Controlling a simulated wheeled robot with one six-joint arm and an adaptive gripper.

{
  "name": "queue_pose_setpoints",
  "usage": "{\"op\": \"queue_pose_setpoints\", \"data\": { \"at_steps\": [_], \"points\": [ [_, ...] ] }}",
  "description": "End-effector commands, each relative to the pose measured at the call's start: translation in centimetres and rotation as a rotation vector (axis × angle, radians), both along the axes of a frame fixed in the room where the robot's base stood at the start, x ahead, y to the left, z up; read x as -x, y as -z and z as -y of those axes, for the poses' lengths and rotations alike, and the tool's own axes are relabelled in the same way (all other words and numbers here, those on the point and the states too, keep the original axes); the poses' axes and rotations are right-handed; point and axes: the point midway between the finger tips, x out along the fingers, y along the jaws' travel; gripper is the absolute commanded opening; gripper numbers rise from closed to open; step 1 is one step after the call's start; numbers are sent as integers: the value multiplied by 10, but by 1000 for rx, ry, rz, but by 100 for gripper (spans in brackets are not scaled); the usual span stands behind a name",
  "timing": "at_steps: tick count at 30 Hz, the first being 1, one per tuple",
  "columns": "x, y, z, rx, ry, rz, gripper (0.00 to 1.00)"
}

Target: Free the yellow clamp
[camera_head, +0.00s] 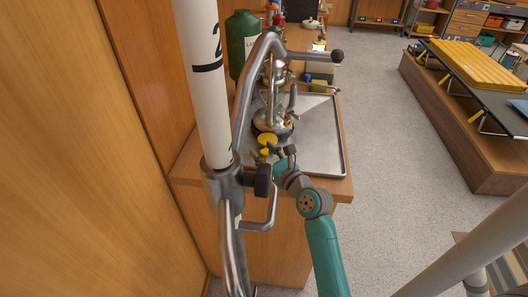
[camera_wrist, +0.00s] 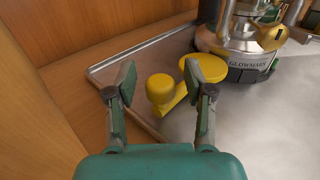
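The yellow clamp shows in the wrist view as a round knob (camera_wrist: 160,88) joined to a flat yellow disc (camera_wrist: 207,68). It is at the foot of a metal lantern-like device (camera_wrist: 254,42) marked GLOWMARK, on a metal tray. In the head view the clamp (camera_head: 267,140) is partly hidden by my gripper (camera_head: 277,152). In the wrist view my gripper (camera_wrist: 160,84) is open, and the knob appears between its fingers with gaps on both sides. I cannot tell whether the fingers are level with the knob or above it.
The metal tray (camera_head: 322,150) has a raised rim and bare space at right. A wooden wall (camera_head: 70,150) stands close at left. A green canister (camera_head: 242,42) and small items stand behind. A metal frame with a white post (camera_head: 207,90) crosses the near view. Open floor (camera_head: 375,200) lies right.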

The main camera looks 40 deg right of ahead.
Motion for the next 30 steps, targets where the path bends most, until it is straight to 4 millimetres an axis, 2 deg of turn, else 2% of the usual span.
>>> {"op": "queue_pose_setpoints", "data": {
  "at_steps": [1,5,6,14,30],
  "points": [
    [0,0,0,0,0,0,37],
    [0,0,0,0,0,0,4],
    [0,0,0,0,0,0,0],
    [1,0,1,-2,-10,-2,0],
    [8,1,7,0,-136,-1,0]
  ]
}}
